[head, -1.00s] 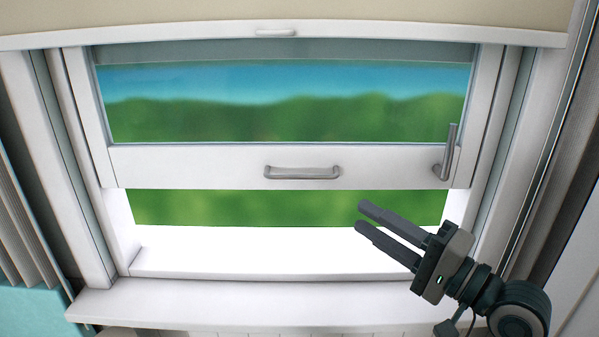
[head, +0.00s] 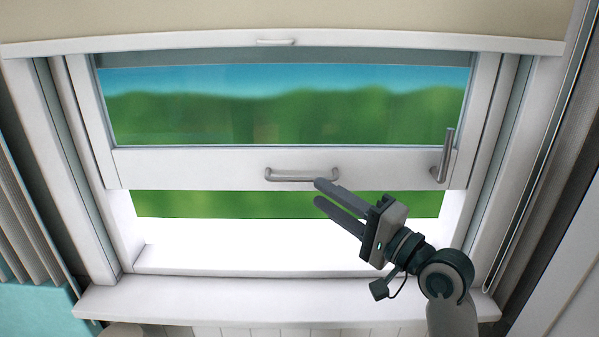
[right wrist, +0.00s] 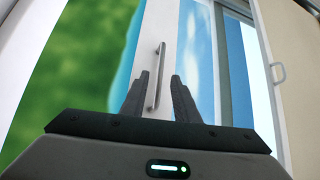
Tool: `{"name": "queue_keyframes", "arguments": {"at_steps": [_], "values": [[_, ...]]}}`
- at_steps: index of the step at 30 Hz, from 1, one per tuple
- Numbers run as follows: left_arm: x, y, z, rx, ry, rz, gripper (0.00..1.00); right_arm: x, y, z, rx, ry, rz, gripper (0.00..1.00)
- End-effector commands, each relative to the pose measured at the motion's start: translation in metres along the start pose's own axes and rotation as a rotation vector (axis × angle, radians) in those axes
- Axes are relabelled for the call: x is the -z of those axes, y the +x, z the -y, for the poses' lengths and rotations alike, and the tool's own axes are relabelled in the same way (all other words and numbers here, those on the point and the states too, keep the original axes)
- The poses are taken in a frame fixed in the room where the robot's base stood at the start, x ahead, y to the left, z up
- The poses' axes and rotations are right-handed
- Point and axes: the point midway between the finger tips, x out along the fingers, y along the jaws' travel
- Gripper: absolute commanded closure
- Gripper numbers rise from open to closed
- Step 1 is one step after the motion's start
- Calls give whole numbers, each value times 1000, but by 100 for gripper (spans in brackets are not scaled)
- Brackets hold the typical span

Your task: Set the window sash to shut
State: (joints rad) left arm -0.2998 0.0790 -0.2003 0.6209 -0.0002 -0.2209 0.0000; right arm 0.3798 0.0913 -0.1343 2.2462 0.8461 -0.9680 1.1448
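The window sash (head: 200,168) is a white framed pane that stands partly raised, with an open gap between its bottom rail and the sill (head: 290,302). A grey bar handle (head: 290,178) is on the middle of the bottom rail; it also shows in the right wrist view (right wrist: 156,75). My right gripper (head: 318,194) is open, its fingertips close to the right end of that handle in the head view. In the right wrist view the handle appears between the two fingers (right wrist: 160,85), with nothing gripped. My left gripper is not in view.
An upright grey lever handle (head: 443,157) is at the right of the bottom rail. A small handle (head: 275,42) is on the top white bar. A pleated curtain (head: 30,220) and a teal surface (head: 35,308) are at the left. The sill is clear.

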Motion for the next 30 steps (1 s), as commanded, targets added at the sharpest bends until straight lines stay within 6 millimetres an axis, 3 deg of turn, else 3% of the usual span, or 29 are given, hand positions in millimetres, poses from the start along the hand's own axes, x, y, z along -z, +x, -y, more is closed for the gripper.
{"name": "queue_keyframes", "arguments": {"at_steps": [6,12,18,27,30], "values": [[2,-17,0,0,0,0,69,0,40,3,0,3,1,72],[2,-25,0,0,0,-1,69,0,65,2,0,2,1,72],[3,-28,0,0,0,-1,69,0,76,0,-1,1,1,72],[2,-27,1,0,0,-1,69,0,77,0,-1,0,1,72],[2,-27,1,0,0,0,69,0,77,0,-1,0,1,96]]}}
